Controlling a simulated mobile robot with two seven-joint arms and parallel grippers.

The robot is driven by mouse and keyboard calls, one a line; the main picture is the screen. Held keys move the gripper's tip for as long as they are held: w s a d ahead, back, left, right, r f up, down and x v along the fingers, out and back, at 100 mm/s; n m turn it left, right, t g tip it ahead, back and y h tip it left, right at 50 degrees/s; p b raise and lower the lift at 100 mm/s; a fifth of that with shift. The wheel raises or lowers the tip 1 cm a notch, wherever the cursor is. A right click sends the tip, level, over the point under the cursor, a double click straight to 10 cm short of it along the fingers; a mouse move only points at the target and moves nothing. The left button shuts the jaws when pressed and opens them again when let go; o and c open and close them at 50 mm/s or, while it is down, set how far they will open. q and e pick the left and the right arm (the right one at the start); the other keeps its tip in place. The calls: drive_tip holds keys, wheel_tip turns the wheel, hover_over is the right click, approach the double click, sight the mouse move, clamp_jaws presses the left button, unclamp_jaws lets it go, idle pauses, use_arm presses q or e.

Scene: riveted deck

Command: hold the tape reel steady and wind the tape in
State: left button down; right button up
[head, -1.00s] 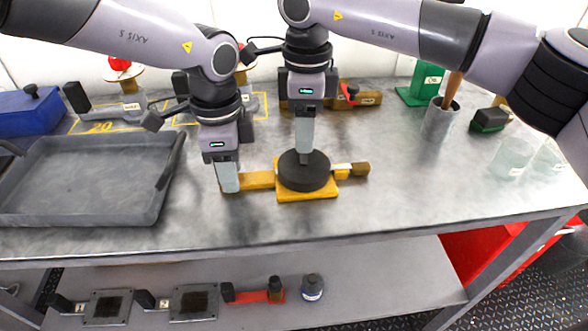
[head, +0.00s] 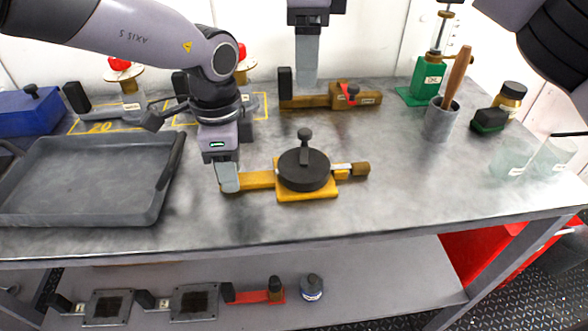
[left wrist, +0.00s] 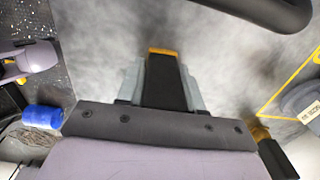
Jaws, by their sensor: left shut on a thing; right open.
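The tape reel (head: 303,171) is a black drum with an upright black knob on a yellow base plate, with a yellow bar out to the left. A pale tape end with a brown block (head: 361,169) sticks out at its right. My left gripper (head: 228,183) is shut on the left end of the yellow bar. In the left wrist view, its fingers (left wrist: 165,75) stand on either side of a dark piece with a yellow edge. My right gripper (head: 307,84) is open, raised behind and above the reel, apart from it; its fingertip gap is hard to see.
A grey tray (head: 165,190) lies left of the reel. A brown tool (head: 318,102) with a red part lies behind it. A grey cup (head: 440,122) with a wooden handle, a green stand (head: 424,85) and clear beakers (head: 511,157) stand at right. The table front is clear.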

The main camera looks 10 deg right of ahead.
wheel_tip(320, 180, up, 5)
drive_tip(key=shift+r, duration=0.1)
idle(0.4)
use_arm(q)
drive_tip(key=c, duration=0.6)
unclamp_jaws()
drive_tip(key=shift+c, duration=0.2)
